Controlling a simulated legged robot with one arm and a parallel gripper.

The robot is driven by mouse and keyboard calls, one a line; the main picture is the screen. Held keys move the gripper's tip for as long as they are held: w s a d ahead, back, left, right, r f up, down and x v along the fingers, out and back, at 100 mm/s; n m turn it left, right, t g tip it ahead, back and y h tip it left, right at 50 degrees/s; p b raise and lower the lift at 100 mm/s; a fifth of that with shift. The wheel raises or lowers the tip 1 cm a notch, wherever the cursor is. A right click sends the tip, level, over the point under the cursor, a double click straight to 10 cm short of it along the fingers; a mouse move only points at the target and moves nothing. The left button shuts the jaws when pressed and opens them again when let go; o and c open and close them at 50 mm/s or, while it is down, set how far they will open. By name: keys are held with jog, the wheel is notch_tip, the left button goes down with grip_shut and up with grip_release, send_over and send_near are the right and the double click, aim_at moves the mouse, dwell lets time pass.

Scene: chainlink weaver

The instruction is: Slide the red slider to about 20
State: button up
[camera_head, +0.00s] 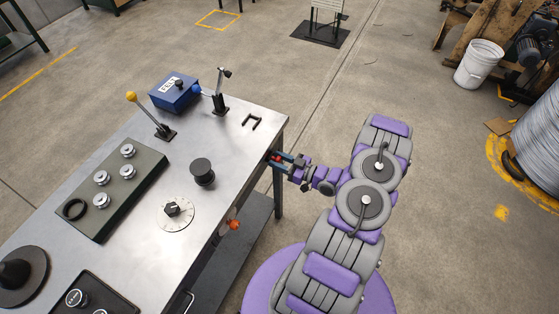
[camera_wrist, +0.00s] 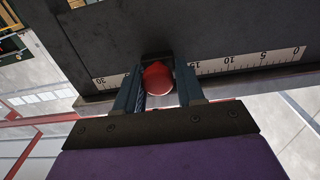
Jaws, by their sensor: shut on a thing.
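The red slider knob (camera_wrist: 158,78) sits between the two fingers of my gripper (camera_wrist: 157,66) in the wrist view, and the fingers are closed on its sides. A white scale strip (camera_wrist: 245,62) runs along the dark panel, with 0 at the right and 30 at the left. The knob is between the 15 and 30 labels, roughly where 20 falls by the spacing. My fingers hide the labels there. In the head view, my gripper (camera_head: 281,161) is at the table's right side edge, where a bit of red shows.
The metal table (camera_head: 222,145) holds a yellow-knobbed lever (camera_head: 150,113), a blue box (camera_head: 174,93), a black knob (camera_head: 203,171), a dial (camera_head: 175,212) and a dark button panel (camera_head: 117,190). An orange-handled valve (camera_head: 234,224) is on the same side.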

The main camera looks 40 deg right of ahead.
jog(key=shift+a+r, duration=0.2)
jog(key=shift+a, duration=0.15)
grip_shut()
jog(key=shift+d, duration=0.1)
jog(key=shift+w+d, duration=0.2)
jog(key=shift+d, duration=0.05)
jog(key=o, duration=1)
grip_release()
jog(key=shift+s+p, duration=0.1)
jog(key=shift+p, duration=0.2)
jog(key=p+v, duration=0.1)
jog(key=v, duration=0.7)
jog(key=p+v, duration=0.1)
jog(key=v, duration=0.8)
jog(key=shift+s+d+f, duration=0.25)
